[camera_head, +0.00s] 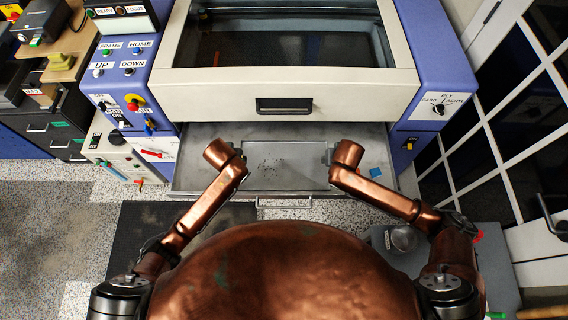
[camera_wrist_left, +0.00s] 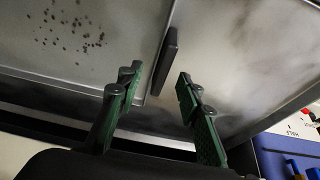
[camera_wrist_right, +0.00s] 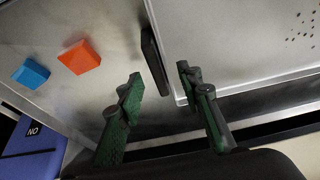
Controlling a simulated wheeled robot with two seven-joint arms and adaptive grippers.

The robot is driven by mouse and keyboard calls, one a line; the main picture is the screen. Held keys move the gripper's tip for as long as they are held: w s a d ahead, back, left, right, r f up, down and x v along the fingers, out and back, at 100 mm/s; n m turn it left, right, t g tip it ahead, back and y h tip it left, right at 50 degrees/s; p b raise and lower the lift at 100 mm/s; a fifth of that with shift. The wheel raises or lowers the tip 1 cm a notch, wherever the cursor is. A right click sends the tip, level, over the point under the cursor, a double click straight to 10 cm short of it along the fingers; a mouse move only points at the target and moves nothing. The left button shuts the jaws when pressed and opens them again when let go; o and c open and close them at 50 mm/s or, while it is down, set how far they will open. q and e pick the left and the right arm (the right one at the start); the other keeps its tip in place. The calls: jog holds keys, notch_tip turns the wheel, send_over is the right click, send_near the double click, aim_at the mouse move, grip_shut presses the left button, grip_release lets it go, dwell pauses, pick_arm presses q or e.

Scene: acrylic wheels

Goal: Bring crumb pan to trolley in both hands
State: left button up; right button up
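The crumb pan (camera_head: 290,165) is a shallow grey metal tray with dark crumbs, lying in the pulled-out drawer (camera_head: 205,140) under the machine. Its left handle, a dark upright bar (camera_wrist_left: 165,62), shows in the left wrist view; its right handle (camera_wrist_right: 156,60) shows in the right wrist view. My left gripper (camera_wrist_left: 158,85) is open, with green-padded fingers to either side of the left handle's line. My right gripper (camera_wrist_right: 160,84) is open likewise at the right handle. Neither visibly touches its handle. In the head view both wrists hide the fingertips. A grey surface (camera_head: 500,265) at lower right may be the trolley.
A blue block (camera_wrist_right: 31,73) and an orange block (camera_wrist_right: 79,57) lie in the drawer right of the pan. A metal cylinder (camera_head: 405,238) stands on the grey surface. The machine's front (camera_head: 340,108) overhangs the drawer's back. A glazed cabinet (camera_head: 520,110) stands at right.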

pick_arm(q)
jog(key=shift+f, duration=0.6)
pick_arm(e)
jog(key=shift+f, duration=0.65)
pick_arm(q)
jog(key=shift+w+f, duration=0.35)
jog(key=shift+f, duration=0.2)
pick_arm(e)
jog(key=shift+w+f, duration=0.35)
jog(key=shift+f, duration=0.15)
pick_arm(q)
jog(key=shift+s+r, duration=0.1)
jog(key=shift+r, duration=0.05)
jog(key=shift+c, duration=0.2)
pick_arm(e)
jog(key=shift+s+r, duration=0.1)
jog(key=shift+s, duration=0.05)
jog(key=shift+c, duration=0.2)
pick_arm(q)
jog(key=c, duration=0.3)
pick_arm(e)
jog(key=c, duration=0.3)
pick_arm(q)
grip_shut()
pick_arm(e)
grip_shut()
